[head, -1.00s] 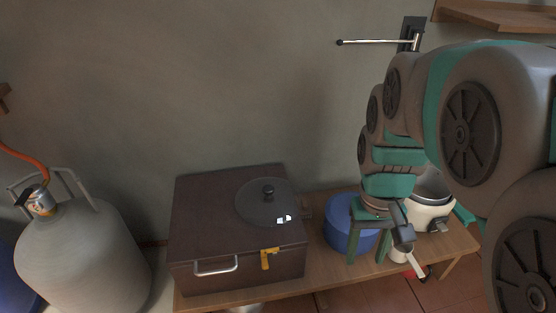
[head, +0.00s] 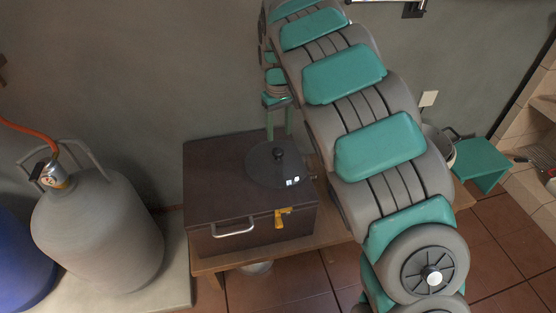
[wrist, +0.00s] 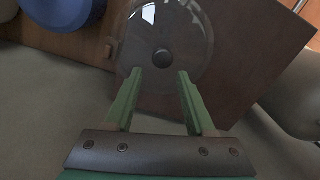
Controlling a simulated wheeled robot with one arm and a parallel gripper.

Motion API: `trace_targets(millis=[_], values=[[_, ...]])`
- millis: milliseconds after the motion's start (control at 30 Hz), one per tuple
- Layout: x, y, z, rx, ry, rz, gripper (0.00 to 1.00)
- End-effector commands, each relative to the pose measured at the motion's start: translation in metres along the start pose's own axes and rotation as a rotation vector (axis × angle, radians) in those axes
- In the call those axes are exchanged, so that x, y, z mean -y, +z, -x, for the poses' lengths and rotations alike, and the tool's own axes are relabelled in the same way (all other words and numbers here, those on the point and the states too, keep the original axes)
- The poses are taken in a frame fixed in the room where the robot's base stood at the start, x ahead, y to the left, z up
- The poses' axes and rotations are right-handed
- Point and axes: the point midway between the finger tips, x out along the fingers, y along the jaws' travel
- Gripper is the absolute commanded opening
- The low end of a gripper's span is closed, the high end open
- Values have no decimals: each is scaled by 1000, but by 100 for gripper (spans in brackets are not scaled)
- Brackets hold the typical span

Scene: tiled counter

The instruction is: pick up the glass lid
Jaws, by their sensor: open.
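The glass lid (head: 264,172) is a round, see-through disc with a dark knob (head: 278,153). It lies flat on top of the dark brown box (head: 215,180), toward the box's right side. In the wrist view the lid (wrist: 185,32) is ahead of my gripper (wrist: 160,74). Its knob (wrist: 163,58) shows just beyond and between the two green fingertips. My gripper (head: 279,137) is open and empty. In the head view it points down behind the knob, near the lid's far edge. I cannot tell the exact gap between fingers and lid.
The box has a silver handle (head: 233,230) and a yellow latch (head: 283,218) in front and stands on a wooden bench (head: 335,233). A grey gas cylinder (head: 95,230) stands at left. A blue pot (wrist: 62,14) is beside the box. The wall is close behind.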

Motion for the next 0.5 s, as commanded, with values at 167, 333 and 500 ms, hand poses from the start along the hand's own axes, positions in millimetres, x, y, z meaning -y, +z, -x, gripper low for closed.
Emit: trace_targets(millis=[167,333,500], values=[[2,-3,-16,-1,-3,6,55],[2,-2,-29,-1,-2,5,55],[4,-2,-47,0,-2,5,55]])
